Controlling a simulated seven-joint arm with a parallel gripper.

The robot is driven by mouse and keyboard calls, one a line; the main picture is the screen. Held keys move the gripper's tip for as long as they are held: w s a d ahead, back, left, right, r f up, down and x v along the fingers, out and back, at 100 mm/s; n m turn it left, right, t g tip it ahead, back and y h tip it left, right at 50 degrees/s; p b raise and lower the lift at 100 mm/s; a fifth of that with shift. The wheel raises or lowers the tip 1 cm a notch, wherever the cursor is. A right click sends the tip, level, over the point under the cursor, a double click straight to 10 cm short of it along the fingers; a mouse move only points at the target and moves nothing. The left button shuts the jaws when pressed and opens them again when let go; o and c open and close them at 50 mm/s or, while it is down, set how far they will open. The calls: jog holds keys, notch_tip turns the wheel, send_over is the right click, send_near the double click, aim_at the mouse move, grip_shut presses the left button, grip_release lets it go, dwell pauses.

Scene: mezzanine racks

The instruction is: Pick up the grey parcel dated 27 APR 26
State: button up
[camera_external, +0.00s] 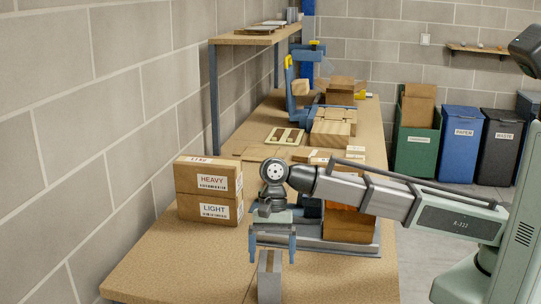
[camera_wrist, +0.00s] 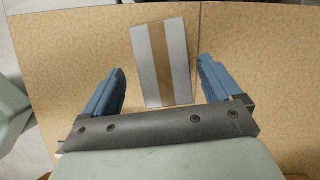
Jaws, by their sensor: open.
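A grey parcel (camera_external: 269,287) with a brown tape strip stands on the tan bench at the front of the external view. Its date is not readable. My gripper (camera_external: 272,258) is open, its blue fingers pointing down on the left and right of the parcel's upper end. In the wrist view the parcel (camera_wrist: 179,62) lies between the fingers of my gripper (camera_wrist: 161,64), with a gap on each side. The fingers look empty; I cannot tell how far above or beside the parcel the fingertips are.
Two brown cartons marked HEAVY (camera_external: 207,177) and LIGHT (camera_external: 207,208) are stacked left of my gripper. More brown boxes (camera_external: 346,228) stand behind my arm. The bench (camera_external: 180,262) is clear at front left. Bins (camera_external: 416,140) stand at the back right.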

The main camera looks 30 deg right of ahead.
aim_at(270, 271)
jog(key=shift+x, duration=2.6)
jog(key=shift+w+a, duration=0.15)
jog(key=shift+w, duration=0.05)
jog(key=c, duration=1.3)
jog(key=shift+r, duration=0.1)
